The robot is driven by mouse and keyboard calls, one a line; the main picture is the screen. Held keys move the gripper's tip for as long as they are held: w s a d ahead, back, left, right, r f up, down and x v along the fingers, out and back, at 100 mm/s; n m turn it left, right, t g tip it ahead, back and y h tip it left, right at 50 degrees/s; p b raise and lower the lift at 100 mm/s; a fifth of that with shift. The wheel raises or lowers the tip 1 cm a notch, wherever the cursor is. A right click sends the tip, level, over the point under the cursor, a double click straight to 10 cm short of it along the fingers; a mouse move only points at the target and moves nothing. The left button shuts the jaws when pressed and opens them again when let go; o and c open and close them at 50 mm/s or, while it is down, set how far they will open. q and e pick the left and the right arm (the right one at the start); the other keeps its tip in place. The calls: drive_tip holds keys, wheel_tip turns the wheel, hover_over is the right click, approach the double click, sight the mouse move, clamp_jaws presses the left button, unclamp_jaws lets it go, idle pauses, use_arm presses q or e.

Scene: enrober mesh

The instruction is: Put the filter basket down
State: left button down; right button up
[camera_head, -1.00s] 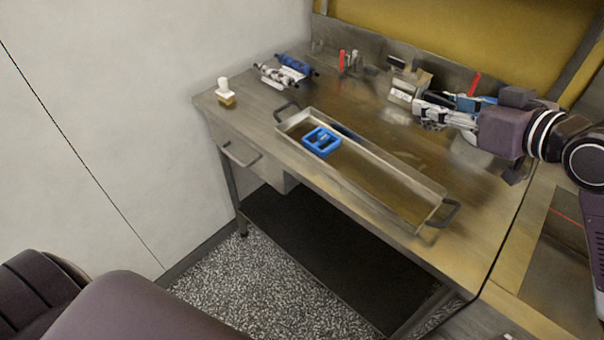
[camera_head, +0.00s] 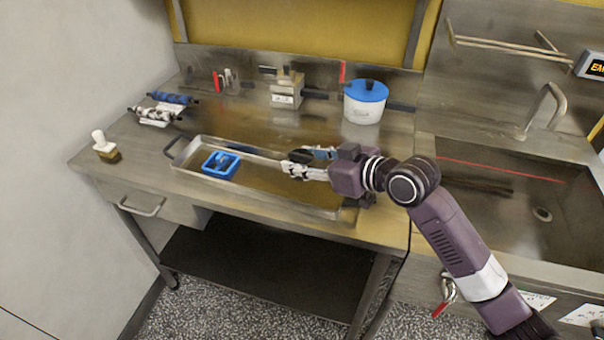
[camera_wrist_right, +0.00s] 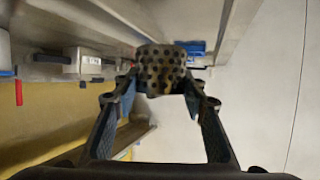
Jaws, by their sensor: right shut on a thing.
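The filter basket (camera_wrist_right: 161,68), a dark cup with many round holes, sits between the fingertips of my right gripper (camera_wrist_right: 161,82) in the right wrist view. The gripper is shut on it. In the head view my right gripper (camera_head: 293,165) is over the long shallow metal tray (camera_head: 187,150), toward its right half. The basket is too small and dark there to make out clearly. I cannot tell its height above the tray. A blue open frame (camera_head: 220,165) lies in the tray's left part; blue also shows behind the basket in the wrist view. My left gripper is out of view.
A white pot with a blue lid (camera_head: 366,101) and a metal box (camera_head: 287,90) stand at the back. Rollers (camera_head: 158,112) and a white-knobbed brush (camera_head: 103,145) are at the left. A sink (camera_head: 510,205) is at the right. The bench front left is clear.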

wheel_tip(320, 180, down, 4)
drive_tip(key=shift+f, duration=0.25)
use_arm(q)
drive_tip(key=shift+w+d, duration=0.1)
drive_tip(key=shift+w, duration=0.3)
use_arm(e)
drive_tip(key=shift+f, duration=0.2)
drive_tip(key=o, duration=1.2)
drive_tip(key=shift+c, duration=0.2)
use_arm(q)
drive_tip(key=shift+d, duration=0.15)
